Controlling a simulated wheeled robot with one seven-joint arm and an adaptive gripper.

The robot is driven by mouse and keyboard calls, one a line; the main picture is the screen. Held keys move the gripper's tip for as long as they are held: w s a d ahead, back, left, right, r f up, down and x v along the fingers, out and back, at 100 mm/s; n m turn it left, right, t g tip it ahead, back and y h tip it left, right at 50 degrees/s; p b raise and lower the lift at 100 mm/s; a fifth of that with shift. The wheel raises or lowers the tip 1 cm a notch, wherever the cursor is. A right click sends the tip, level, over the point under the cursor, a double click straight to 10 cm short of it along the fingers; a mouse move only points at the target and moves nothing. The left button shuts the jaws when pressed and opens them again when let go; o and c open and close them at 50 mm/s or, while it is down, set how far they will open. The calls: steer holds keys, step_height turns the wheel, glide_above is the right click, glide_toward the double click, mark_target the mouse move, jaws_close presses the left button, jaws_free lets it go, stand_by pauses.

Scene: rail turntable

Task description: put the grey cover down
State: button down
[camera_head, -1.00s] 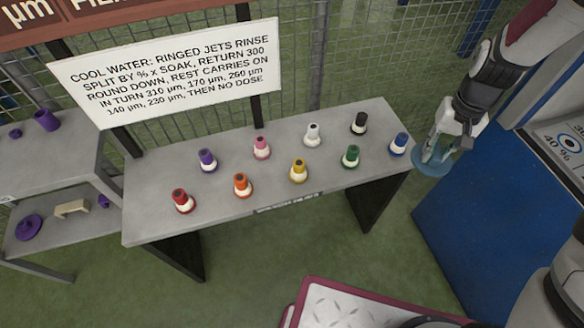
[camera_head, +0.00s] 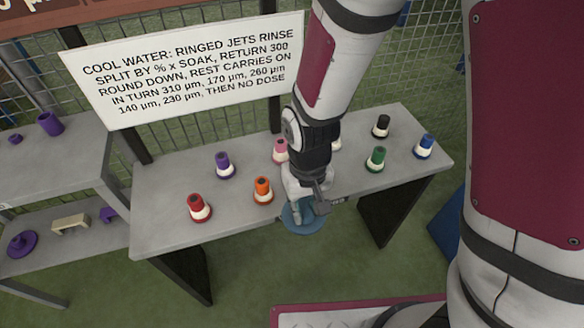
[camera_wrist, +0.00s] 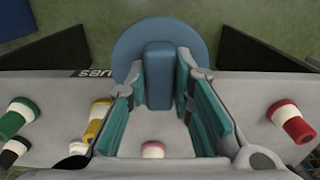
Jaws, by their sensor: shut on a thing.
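The cover (camera_head: 298,226) is a round blue-grey disc with an upright block handle. My gripper (camera_head: 307,207) is shut on that handle and holds the disc level, by the front edge of the grey table. In the wrist view the handle (camera_wrist: 158,75) stands between the teal finger pads of my gripper (camera_wrist: 160,90), with the disc (camera_wrist: 125,48) beyond it. The disc appears clear of any surface; its exact height above the floor or table edge cannot be told.
The grey table (camera_head: 165,220) carries several coloured jets, including red (camera_head: 199,208), orange (camera_head: 263,190), green (camera_head: 376,159) and blue (camera_head: 424,146). My arm hides the yellow jet (camera_wrist: 97,120) in the head view. A shelf with purple parts (camera_head: 50,124) stands left. A sign (camera_head: 190,70) hangs behind.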

steer(key=w, duration=0.4)
steer(key=w+a+f, duration=0.1)
steer(key=w, duration=0.3)
steer(key=w+a, duration=0.1)
steer(key=w, duration=0.4)
steer(key=shift+a+f+b, duration=0.15)
steer(key=shift+a+b, duration=0.1)
steer(key=shift+b, duration=0.15)
steer(key=shift+w+f, duration=0.15)
steer(key=shift+f, duration=1.55)
steer(key=shift+f+b, duration=0.15)
steer(key=shift+b, duration=0.15)
steer(key=c, duration=1.4)
jaws_free()
step_height(320, 180, up, 12)
steer(key=shift+r+p, duration=0.15)
steer(key=shift+p, duration=0.65)
